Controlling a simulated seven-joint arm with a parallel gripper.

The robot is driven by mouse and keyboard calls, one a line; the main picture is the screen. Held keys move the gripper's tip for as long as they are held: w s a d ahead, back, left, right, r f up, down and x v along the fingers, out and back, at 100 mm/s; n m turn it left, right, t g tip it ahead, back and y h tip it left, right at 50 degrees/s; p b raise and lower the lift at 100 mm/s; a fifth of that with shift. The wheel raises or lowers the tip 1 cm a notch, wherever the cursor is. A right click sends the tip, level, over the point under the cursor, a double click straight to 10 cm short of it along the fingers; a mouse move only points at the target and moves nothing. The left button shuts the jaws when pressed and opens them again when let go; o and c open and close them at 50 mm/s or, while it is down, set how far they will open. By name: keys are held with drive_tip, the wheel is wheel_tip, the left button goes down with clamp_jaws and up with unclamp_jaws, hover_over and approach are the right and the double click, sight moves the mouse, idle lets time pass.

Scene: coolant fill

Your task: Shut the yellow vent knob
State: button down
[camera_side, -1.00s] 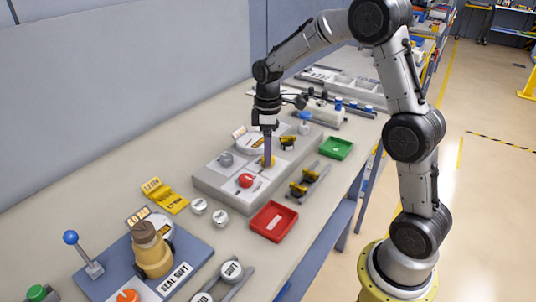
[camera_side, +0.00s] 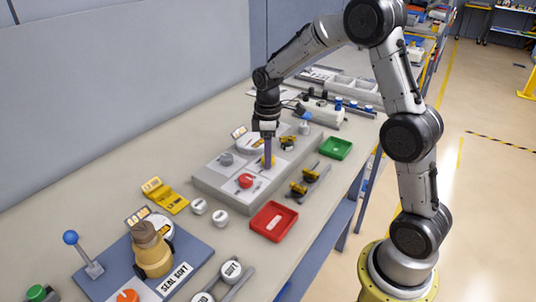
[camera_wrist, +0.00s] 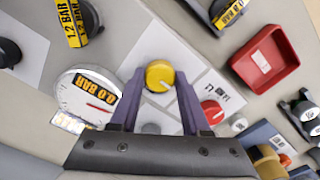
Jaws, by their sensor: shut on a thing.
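The yellow vent knob (camera_wrist: 159,76) is round with a pale pointer line on its top. It sits on the grey panel block and lies between my gripper's two purple fingers (camera_wrist: 158,82) in the wrist view. The fingers are shut on its sides. In the side view my gripper (camera_side: 268,162) points straight down at the yellow knob (camera_side: 271,160), which the fingers partly hide.
A red knob (camera_wrist: 212,111) is close to the right of the fingers in the wrist view. A gauge reading 0.0 BAR (camera_wrist: 89,96) is to the left. A red tray (camera_side: 273,222) and a green tray (camera_side: 336,148) stand in front of the grey block (camera_side: 215,190).

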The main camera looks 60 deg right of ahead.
drive_tip(key=shift+m, duration=0.4)
drive_tip(key=m, duration=0.3)
drive_tip(key=shift+m, duration=0.4)
drive_tip(key=m, duration=0.9)
drive_tip(key=shift+r+m, duration=0.1)
drive_tip(key=shift+m, duration=1.8)
drive_tip(key=shift+c, duration=1.9)
unclamp_jaws()
